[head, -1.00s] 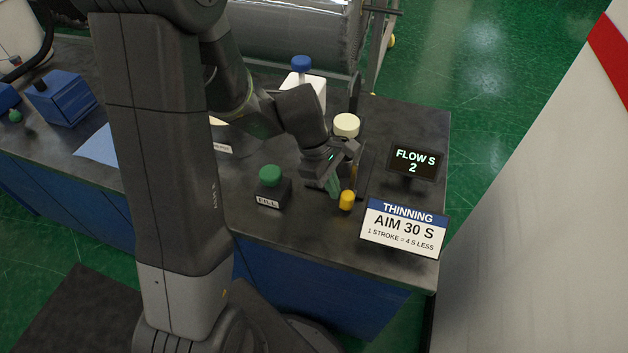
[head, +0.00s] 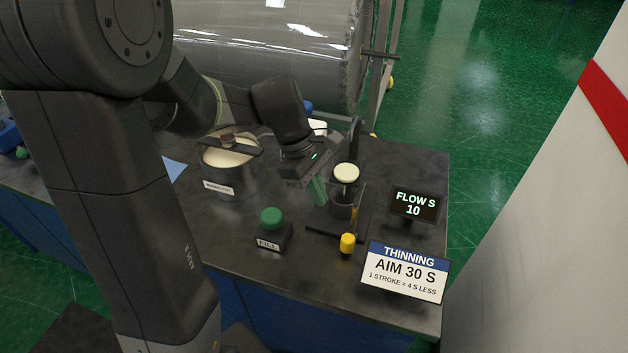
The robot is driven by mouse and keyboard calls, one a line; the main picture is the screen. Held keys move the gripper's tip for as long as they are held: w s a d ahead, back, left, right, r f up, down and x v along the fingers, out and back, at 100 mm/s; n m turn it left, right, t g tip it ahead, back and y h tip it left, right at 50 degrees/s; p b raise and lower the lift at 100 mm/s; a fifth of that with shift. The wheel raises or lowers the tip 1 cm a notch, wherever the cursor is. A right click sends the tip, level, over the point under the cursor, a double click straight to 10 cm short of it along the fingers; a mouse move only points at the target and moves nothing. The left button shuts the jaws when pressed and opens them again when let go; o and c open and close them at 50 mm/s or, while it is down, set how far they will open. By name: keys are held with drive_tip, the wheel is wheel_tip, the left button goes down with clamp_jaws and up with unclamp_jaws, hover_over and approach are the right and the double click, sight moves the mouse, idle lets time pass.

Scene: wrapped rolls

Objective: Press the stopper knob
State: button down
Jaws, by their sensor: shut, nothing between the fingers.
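A yellow knob (head: 347,241), which looks like the stopper knob, stands at the front of a small dark stand (head: 338,235) on the bench. A dark cup (head: 344,190) with cream contents sits in the stand behind it. My gripper (head: 319,194) is shut and empty, its greenish fingers pointing down. In the picture it is above and left of the yellow knob, apart from it, beside the cup. The lower part of the cup is hard to make out.
A green knob on a FILL box (head: 272,231) stands to the left. A pot (head: 230,172) of cream liquid is behind it. The flow display (head: 415,204) reads 10 S. A THINNING sign (head: 404,272) says AIM 30 S. Bare bench lies front left.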

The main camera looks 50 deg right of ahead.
drive_tip(key=shift+v, duration=1.35)
drive_tip(key=f, duration=0.8)
drive_tip(key=s+f, duration=0.1)
drive_tip(key=f, duration=0.3)
drive_tip(key=shift+s+a+f, duration=0.1)
drive_tip(key=shift+a+f, duration=0.15)
drive_tip(key=shift+f, duration=0.1)
drive_tip(key=shift+a+f, duration=0.1)
drive_tip(key=shift+w+b, duration=0.3)
drive_tip(key=shift+w, duration=0.1)
